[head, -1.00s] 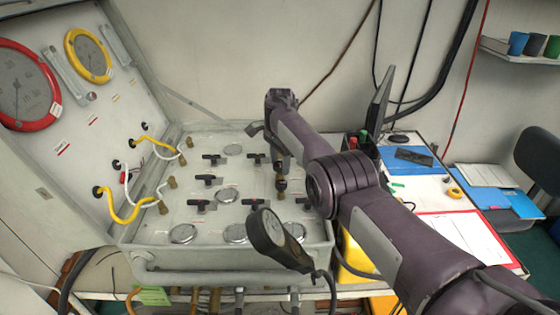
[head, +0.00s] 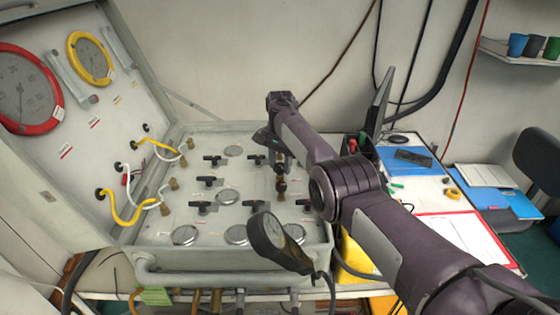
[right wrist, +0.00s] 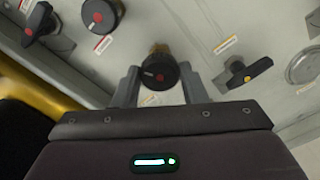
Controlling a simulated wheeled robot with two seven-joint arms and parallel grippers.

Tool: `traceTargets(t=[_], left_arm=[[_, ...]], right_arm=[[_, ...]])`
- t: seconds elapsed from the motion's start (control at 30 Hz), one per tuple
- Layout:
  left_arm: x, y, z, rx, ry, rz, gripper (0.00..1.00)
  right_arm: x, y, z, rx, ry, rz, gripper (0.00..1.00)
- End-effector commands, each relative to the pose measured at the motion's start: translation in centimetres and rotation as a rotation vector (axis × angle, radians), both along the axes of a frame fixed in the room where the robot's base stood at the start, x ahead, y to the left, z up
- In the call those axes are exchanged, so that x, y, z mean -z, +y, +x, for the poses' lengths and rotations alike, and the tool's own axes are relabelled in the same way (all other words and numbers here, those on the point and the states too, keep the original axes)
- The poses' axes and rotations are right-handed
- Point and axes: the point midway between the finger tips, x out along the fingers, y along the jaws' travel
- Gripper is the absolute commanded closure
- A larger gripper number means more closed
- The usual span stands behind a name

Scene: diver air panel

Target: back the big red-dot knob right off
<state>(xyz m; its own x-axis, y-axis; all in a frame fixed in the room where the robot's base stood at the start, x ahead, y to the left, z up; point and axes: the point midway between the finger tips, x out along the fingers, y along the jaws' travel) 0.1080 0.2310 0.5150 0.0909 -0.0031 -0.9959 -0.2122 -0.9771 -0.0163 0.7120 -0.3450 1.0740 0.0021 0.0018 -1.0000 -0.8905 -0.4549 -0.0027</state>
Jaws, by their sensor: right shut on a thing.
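My right gripper (head: 279,160) reaches down to the grey panel. In the head view the gripper mostly hides this knob. A second round black knob with a red dot (right wrist: 100,15) is at the top of the wrist view, apart from the fingers; it also shows in the head view (head: 281,190), nearer to me. My left gripper is not in view.
Black T-handles flank the knobs, one with a yellow dot (right wrist: 245,72), one with a red dot (right wrist: 38,20). Yellow and white hoses (head: 125,207) are at left. A desk with a clipboard (head: 462,236) is at right.

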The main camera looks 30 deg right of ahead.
Motion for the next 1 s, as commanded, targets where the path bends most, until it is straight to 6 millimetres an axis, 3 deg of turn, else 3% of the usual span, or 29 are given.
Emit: traceTargets(t=[0.37,1.0], left_arm=[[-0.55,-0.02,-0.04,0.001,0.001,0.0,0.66],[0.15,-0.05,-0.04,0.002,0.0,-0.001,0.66]], right_arm=[[-0.25,-0.07,0.13,-0.36,-0.006,-0.002,0.84],[-0.28,-0.07,0.19,-0.929,-0.007,-0.003,0.84]])
